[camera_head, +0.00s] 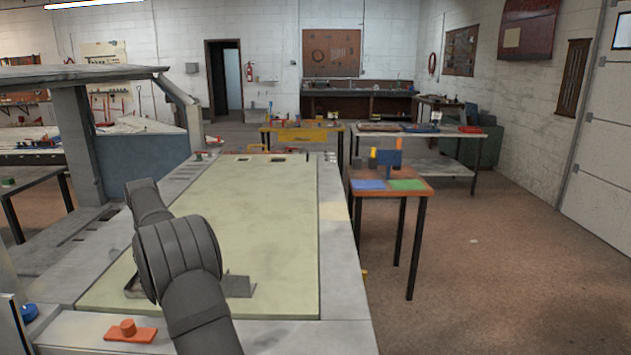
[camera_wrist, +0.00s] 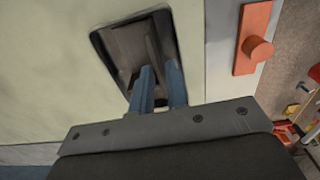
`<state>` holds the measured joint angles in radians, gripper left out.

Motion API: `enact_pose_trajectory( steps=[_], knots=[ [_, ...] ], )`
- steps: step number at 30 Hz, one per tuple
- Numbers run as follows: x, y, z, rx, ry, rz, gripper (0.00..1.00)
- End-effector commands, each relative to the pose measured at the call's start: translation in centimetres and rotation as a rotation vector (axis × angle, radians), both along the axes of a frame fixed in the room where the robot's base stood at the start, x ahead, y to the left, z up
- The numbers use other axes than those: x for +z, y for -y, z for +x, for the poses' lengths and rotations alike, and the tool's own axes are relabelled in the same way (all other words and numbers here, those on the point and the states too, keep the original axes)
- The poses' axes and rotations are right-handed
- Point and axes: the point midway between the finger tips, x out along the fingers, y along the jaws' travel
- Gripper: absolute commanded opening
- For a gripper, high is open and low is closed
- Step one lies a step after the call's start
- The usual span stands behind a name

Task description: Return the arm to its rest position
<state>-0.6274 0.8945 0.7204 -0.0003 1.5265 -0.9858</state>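My arm reaches over the pale green bench top (camera_head: 265,210) in the head view, and its dark links hide my gripper there. In the wrist view my gripper (camera_wrist: 160,72) shows two blue fingers with a narrow gap between them, and I see nothing held in it. A grey piece also shows beside my arm in the head view (camera_head: 238,286).
An orange block with a round knob (camera_head: 130,331) lies on the bench's front edge; it also shows in the wrist view (camera_wrist: 256,47). A small table (camera_head: 425,189) with blue and green mats stands right of the bench. The far bench top is mostly clear.

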Motion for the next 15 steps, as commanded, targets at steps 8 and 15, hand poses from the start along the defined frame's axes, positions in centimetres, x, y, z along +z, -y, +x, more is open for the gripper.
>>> enact_pose_trajectory(
  steps=[8, 15],
  knots=[
    [-2.5, 0.0, 0.0, 0.0, -0.003, -0.002, 0.14],
    [0.5, 0.0, 0.1, 0.0, 0.004, 0.002, 0.14]
  ],
)
